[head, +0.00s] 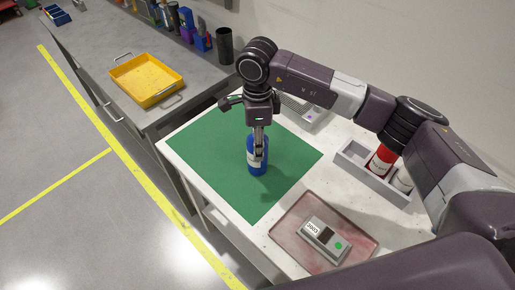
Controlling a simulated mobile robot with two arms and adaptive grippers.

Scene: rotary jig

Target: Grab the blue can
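The blue can (252,168) with a pale label stands upright on the green mat (212,160). My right gripper (259,152) comes down from above, and its fingers overlap the upper part of the can. The fingers are seen nearly edge-on, so I cannot tell whether they are closed on the can or only beside it. The can's top is partly hidden by the fingers. My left gripper is not in view.
A reddish tray (286,235) with a grey device (324,239) lies in front. A yellow tray (147,78) sits on the grey counter (95,45).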

